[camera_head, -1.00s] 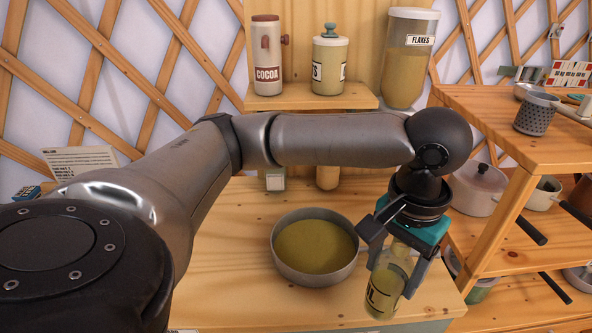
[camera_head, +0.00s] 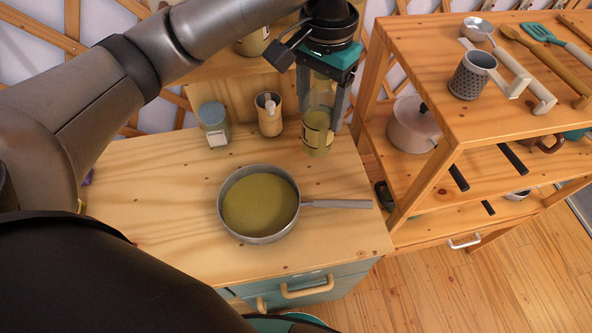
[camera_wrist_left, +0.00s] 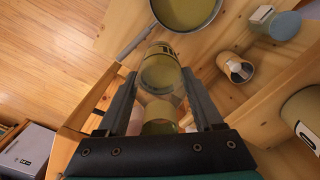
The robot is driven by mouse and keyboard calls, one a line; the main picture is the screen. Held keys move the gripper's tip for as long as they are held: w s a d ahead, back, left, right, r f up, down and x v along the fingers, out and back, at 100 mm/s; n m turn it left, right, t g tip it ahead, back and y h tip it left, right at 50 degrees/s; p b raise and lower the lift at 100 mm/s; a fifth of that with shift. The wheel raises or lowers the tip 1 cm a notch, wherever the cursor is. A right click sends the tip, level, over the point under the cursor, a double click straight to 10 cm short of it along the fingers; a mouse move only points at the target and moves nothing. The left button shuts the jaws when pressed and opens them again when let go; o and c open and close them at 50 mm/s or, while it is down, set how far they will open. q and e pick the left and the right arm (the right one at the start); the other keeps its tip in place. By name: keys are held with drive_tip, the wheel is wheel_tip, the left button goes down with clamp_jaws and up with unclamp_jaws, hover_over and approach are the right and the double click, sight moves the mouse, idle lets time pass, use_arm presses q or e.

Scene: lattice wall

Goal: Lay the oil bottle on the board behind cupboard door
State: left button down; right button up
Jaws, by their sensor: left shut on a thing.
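My left gripper (camera_head: 323,100) points down and is shut on the oil bottle (camera_head: 318,138). The bottle is clear glass with yellow-green oil and a dark-lettered label, and it is upright. In the head view it shows over the counter's back right corner; I cannot tell whether it touches. In the left wrist view the bottle (camera_wrist_left: 160,70) sits between the two fingers (camera_wrist_left: 160,105). The cupboard's teal front (camera_head: 345,284) with a wooden handle (camera_head: 307,289) is below the counter. The board behind the door is hidden. My right gripper is not in view.
A pan (camera_head: 259,203) of yellow-green liquid stands on the counter (camera_head: 165,185), its handle pointing right. A blue-lidded jar (camera_head: 213,124) and a wooden cup (camera_head: 268,114) stand behind it. A wooden shelf unit (camera_head: 440,105) with a grater (camera_head: 472,75) and pots is close on the right.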

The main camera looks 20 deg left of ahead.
use_arm(q)
drive_tip(key=shift+w+r, duration=0.25)
drive_tip(key=shift+r, duration=0.05)
drive_tip(key=shift+w+d+f, duration=0.1)
drive_tip(key=shift+f, duration=0.25)
wheel_tip(320, 180, down, 19)
drive_tip(key=b, duration=0.2)
drive_tip(key=shift+f, duration=0.2)
drive_tip(key=shift+c, duration=0.2)
unclamp_jaws()
